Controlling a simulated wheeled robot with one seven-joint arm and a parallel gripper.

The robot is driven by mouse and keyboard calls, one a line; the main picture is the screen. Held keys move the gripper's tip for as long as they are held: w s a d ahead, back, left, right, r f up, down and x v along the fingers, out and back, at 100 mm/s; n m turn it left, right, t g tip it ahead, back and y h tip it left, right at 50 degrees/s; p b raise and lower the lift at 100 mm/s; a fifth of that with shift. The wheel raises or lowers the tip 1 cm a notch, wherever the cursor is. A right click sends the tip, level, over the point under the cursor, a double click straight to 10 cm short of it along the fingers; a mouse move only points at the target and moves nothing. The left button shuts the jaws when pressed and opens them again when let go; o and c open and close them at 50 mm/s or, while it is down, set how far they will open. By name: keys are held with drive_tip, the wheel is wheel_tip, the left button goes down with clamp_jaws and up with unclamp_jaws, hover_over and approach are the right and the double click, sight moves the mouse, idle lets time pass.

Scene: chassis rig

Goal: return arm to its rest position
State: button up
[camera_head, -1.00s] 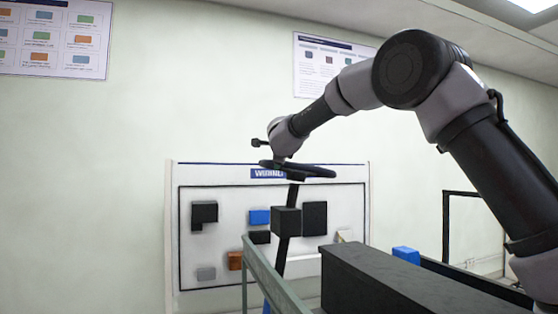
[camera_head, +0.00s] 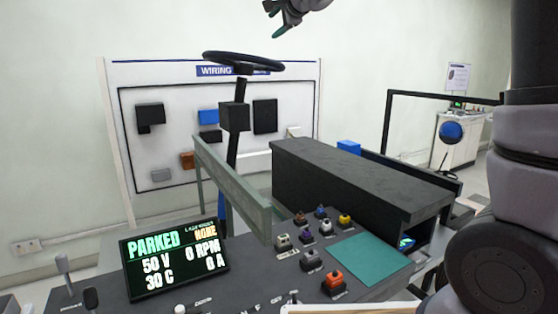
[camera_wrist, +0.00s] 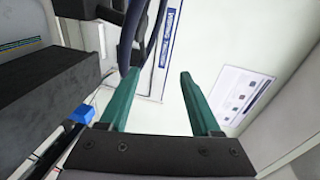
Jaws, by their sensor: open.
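My gripper (camera_head: 283,18) shows at the top edge of the head view, above and to the right of the steering wheel (camera_head: 243,62). In the wrist view its two green fingers (camera_wrist: 160,100) stand apart with nothing between them. Part of the dark wheel rim shows beyond the left finger in the wrist view (camera_wrist: 131,35). The gripper is apart from the wheel in the head view. My arm's thick grey and black links fill the right side of the head view; the links joining them to the gripper are out of frame.
A wiring board (camera_head: 220,150) stands behind the wheel. A long black box (camera_head: 360,190) lies on the rig, with a green rail (camera_head: 235,190) to its left. In front are a display reading PARKED (camera_head: 173,262), several coloured switches (camera_head: 310,260) and a teal pad (camera_head: 369,258).

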drive_tip(key=s+d+f+n+g, duration=0.1)
drive_tip(key=s+d+f+n, duration=0.1)
drive_tip(key=s+d, duration=0.4)
drive_tip(key=s+d+f+n+g, duration=0.1)
drive_tip(key=s+d+f+n, duration=0.15)
drive_tip(key=s+d, duration=0.4)
drive_tip(key=s+d+f+n+g+h, duration=0.1)
drive_tip(key=s+d+f+g+h, duration=0.1)
drive_tip(key=s+d+f, duration=0.5)
drive_tip(key=s+d+f+n+g+h, duration=0.2)
drive_tip(key=s+d+f, duration=0.4)
drive_tip(key=s, duration=0.9)
wheel_tip(320, 180, down, 3)
drive_tip(key=shift+s+d+f+g+h, duration=0.1)
drive_tip(key=shift+s+d+g+h, duration=0.1)
drive_tip(key=shift+d+g+h, duration=0.3)
drive_tip(key=shift+a+n, duration=0.15)
drive_tip(key=shift+n, duration=0.1)
